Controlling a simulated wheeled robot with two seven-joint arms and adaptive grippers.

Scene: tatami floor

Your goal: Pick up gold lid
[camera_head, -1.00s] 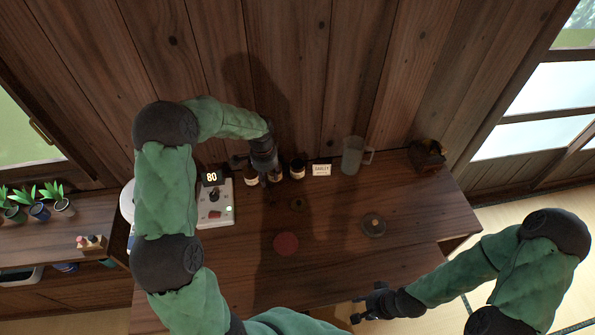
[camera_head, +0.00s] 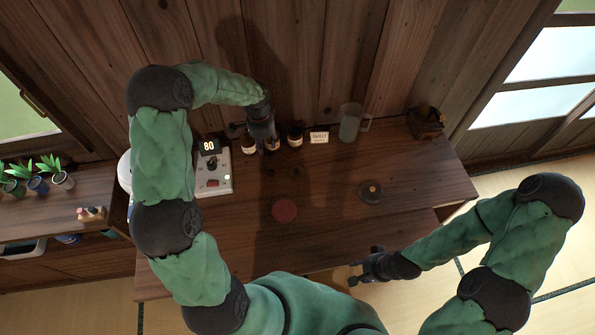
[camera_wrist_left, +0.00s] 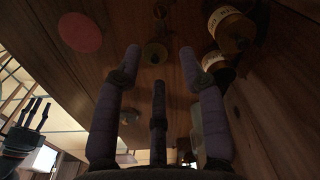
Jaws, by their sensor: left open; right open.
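In the left wrist view a small round gold-brown lid (camera_wrist_left: 155,52) lies flat on the dark wooden table, just past and between my left gripper's fingers. It does not touch them. A smaller round piece (camera_wrist_left: 160,11) lies beyond it. In the head view the lid is too dim to make out clearly. My left gripper (camera_head: 263,145) is open and empty, pointing down among the small bottles at the back of the table; its fingers (camera_wrist_left: 160,60) show spread in the wrist view. My right gripper (camera_head: 366,268) is open and empty by the table's front edge.
Small dark bottles (camera_head: 295,137) stand along the wall, close to my left gripper. The front middle is clear.

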